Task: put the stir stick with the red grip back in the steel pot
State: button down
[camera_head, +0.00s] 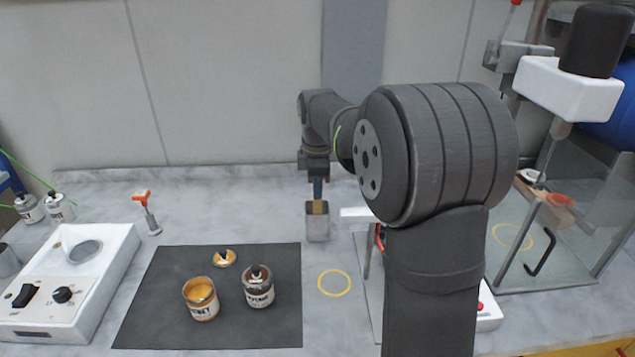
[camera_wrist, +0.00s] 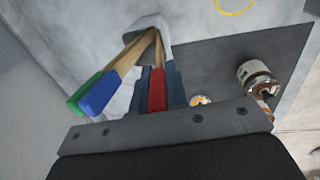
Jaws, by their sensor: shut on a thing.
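The steel pot (camera_head: 317,228) stands on the marble bench behind the dark mat, and its rim also shows in the wrist view (camera_wrist: 152,22). Wooden sticks with a green grip (camera_wrist: 84,95) and a blue grip (camera_wrist: 100,92) lean out of it. My gripper (camera_wrist: 157,88) is shut on the red grip of the stir stick (camera_wrist: 158,92). This stick's wooden shaft runs to the pot's mouth; I cannot tell how deep its end sits. In the head view my gripper (camera_head: 317,182) points down just above the pot, and the red grip is hidden.
The dark mat (camera_head: 150,310) holds an open orange paint jar (camera_head: 201,300), a second jar (camera_head: 258,287) and a lid (camera_head: 224,257). A white control box (camera_head: 75,300) is at left. A glass-walled machine (camera_head: 545,235) stands right.

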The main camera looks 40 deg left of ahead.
jog(key=c, duration=1.3)
grip_release()
jog(key=shift+c, duration=0.2)
jog(key=shift+s+d+r, duration=0.1)
jog(key=shift+r, duration=1.2)
jog(key=shift+s+d+r, duration=0.15)
jog(key=shift+r, duration=1.2)
jog(key=shift+s+d+r, duration=0.1)
jog(key=shift+r, duration=1.2)
jog(key=shift+f, duration=0.1)
jog(key=f, duration=0.7)
jog(key=shift+w+a+f, duration=0.25)
jog(key=shift+w+a, duration=0.05)
jog(key=shift+w, duration=0.05)
jog(key=shift+r, duration=0.85)
